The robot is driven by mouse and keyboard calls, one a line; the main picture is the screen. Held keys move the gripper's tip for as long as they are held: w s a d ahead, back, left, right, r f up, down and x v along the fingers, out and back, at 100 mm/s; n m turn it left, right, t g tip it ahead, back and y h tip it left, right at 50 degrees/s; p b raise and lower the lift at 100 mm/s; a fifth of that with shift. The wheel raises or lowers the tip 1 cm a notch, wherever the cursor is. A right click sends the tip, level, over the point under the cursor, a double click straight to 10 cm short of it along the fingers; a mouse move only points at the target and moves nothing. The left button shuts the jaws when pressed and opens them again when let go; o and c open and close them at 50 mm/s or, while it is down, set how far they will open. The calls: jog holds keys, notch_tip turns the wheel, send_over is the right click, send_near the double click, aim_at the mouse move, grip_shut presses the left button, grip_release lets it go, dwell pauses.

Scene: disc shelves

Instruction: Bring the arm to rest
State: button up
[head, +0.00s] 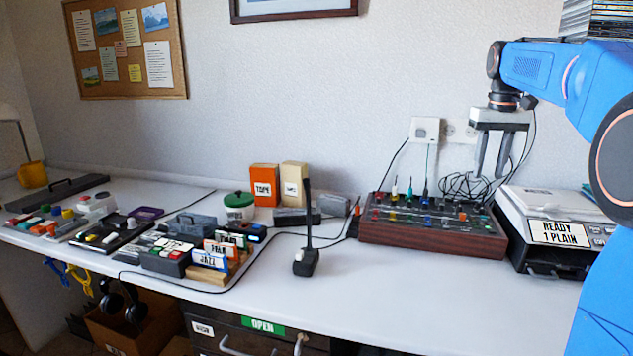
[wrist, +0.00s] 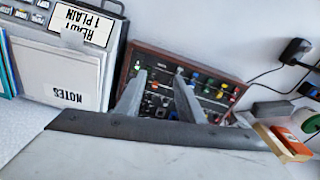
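My blue arm (head: 535,68) reaches in from the right side of the head view. My gripper (head: 490,172) hangs fingers down in the air in front of the wall, near the right end of the mixer. Its two fingers are apart with nothing between them. In the wrist view the gripper (wrist: 160,82) also shows open, with the mixer visible through the gap. Much of the arm's base side lies outside the head view.
A wood-sided mixer (head: 432,232) with upright plugs stands on the white desk (head: 370,290). A printer (head: 560,222) labelled READY 1 PLAIN stands at its right, close to my arm. A microphone (head: 306,260), tape boxes (head: 264,185) and several devices fill the left. The front middle is clear.

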jog(key=s+a+f+t, duration=0.1)
jog(key=s+a+f, duration=0.35)
jog(key=s, duration=0.45)
jog(key=s+a+f+t, duration=0.1)
jog(key=s+a+f, duration=0.35)
jog(key=s, duration=0.45)
jog(key=s+a+f+t, duration=0.1)
jog(key=s+a+f, duration=0.4)
jog(key=s, duration=0.4)
jog(key=s+f+n+t, duration=0.1)
jog(key=s+f, duration=0.7)
jog(key=f, duration=0.3)
jog(key=shift+s+a, duration=0.25)
jog(key=shift+a, duration=0.05)
